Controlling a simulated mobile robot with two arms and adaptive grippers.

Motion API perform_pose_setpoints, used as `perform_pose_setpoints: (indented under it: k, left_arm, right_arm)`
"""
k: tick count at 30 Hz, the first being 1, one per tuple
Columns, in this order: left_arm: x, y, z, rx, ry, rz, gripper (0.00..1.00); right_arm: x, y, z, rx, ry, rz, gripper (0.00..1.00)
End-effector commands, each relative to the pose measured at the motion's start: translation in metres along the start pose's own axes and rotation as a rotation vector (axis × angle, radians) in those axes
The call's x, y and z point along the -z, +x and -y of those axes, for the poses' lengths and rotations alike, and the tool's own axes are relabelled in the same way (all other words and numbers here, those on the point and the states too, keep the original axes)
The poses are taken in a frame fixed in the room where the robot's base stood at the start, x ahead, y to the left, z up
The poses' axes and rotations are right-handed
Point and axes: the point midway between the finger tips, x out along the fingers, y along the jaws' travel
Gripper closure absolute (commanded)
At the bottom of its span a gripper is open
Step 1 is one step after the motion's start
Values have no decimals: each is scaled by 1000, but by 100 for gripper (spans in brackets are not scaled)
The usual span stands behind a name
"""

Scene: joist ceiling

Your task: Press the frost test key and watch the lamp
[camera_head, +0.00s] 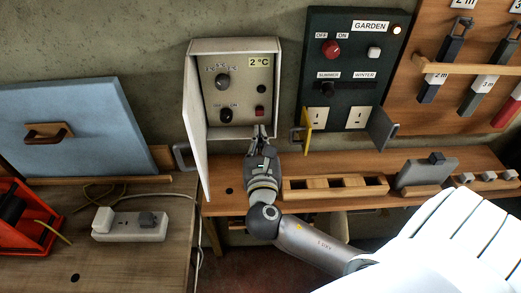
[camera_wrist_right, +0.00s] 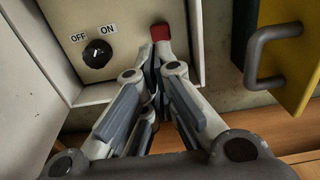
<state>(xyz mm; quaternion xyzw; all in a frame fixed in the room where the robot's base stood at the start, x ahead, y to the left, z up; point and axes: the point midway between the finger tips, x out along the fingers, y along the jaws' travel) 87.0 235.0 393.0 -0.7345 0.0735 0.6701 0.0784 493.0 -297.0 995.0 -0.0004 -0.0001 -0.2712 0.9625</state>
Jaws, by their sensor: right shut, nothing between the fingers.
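An open wall box (camera_head: 234,44) holds a beige panel with a "2 °C" label, an upper knob (camera_head: 222,81) and a lower OFF/ON knob (camera_head: 225,115). A small round lamp (camera_head: 261,88) at the panel's right looks dark. Below it is a red key (camera_head: 259,111), also at the top of the right wrist view (camera_wrist_right: 160,32). My right gripper (camera_head: 259,130) is shut and empty, its fingertips just below the red key and close to it. I cannot tell whether they touch it. The fingertips hide the key's lower edge in the wrist view. My left gripper is not in view.
The box's white door (camera_head: 195,125) stands open at left. A dark GARDEN panel (camera_head: 344,50) with a lit lamp (camera_head: 396,29) hangs at right; its yellow flap (camera_head: 306,132) sticks out near my gripper. A wooden tray (camera_head: 335,187) lies on the shelf below.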

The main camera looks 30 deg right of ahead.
Motion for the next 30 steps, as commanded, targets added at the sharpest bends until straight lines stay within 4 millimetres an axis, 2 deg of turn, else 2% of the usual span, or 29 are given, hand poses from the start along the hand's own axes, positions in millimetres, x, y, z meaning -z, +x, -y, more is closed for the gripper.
perform_pose_setpoints:
  k: [3,9,23,30]
  left_arm:
    - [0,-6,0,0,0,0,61]
    - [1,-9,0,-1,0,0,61]
    - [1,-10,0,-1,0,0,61]
    - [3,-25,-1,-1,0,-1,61]
  right_arm:
    - [-2,23,0,2,-1,2,100]
    - [-1,46,0,1,0,1,100]
    - [0,52,0,1,1,-1,100]
    - [-3,69,0,2,-1,0,100]
